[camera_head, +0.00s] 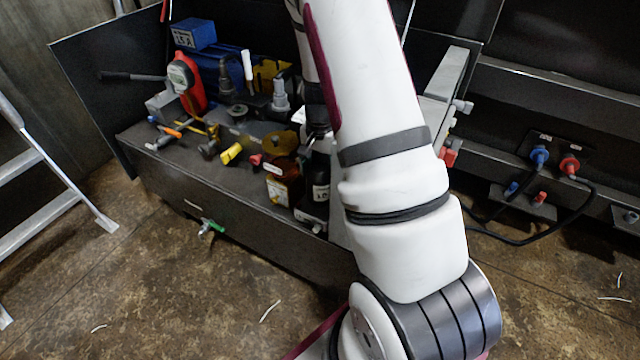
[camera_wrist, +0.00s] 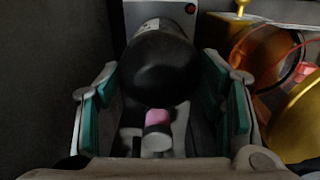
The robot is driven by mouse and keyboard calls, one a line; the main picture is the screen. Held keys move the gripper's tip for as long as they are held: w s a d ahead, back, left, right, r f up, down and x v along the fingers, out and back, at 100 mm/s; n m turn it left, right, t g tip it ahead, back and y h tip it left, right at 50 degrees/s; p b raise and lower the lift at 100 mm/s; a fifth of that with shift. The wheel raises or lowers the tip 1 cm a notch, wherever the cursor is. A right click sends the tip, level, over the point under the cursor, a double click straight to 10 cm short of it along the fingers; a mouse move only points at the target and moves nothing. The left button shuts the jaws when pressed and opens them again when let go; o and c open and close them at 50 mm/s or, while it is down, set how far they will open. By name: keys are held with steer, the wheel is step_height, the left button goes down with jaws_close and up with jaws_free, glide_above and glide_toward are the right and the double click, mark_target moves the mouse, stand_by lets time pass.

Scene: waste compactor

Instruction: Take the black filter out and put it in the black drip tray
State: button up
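In the wrist view a black rounded cylinder, which looks like the black filter (camera_wrist: 160,68), lies between the fingers of my gripper (camera_wrist: 162,85). The teal-padded fingers stand wide apart, one on each side of it. Narrow dark gaps seem to show beside the filter, and I cannot tell whether either pad touches it. A pink and white part (camera_wrist: 158,130) shows below the filter. In the head view my own arm hides most of my gripper and the filter. I cannot make out the black drip tray with certainty in either view.
Amber bowls (camera_wrist: 298,118) stand close to the right finger. A dark bench (camera_head: 235,205) holds a red and white device (camera_head: 187,82), blue box (camera_head: 193,34), amber container (camera_head: 281,188) and several fittings. A ladder (camera_head: 45,170) is at left. Hoses hang at right.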

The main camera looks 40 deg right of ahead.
steer(key=c, duration=0.7)
steer(key=n+b, duration=0.1)
steer(key=n, duration=0.3)
steer(key=shift+c, duration=0.2)
steer(key=shift+w+n, duration=0.1)
steer(key=shift+n, duration=0.5)
steer(key=n, duration=0.5)
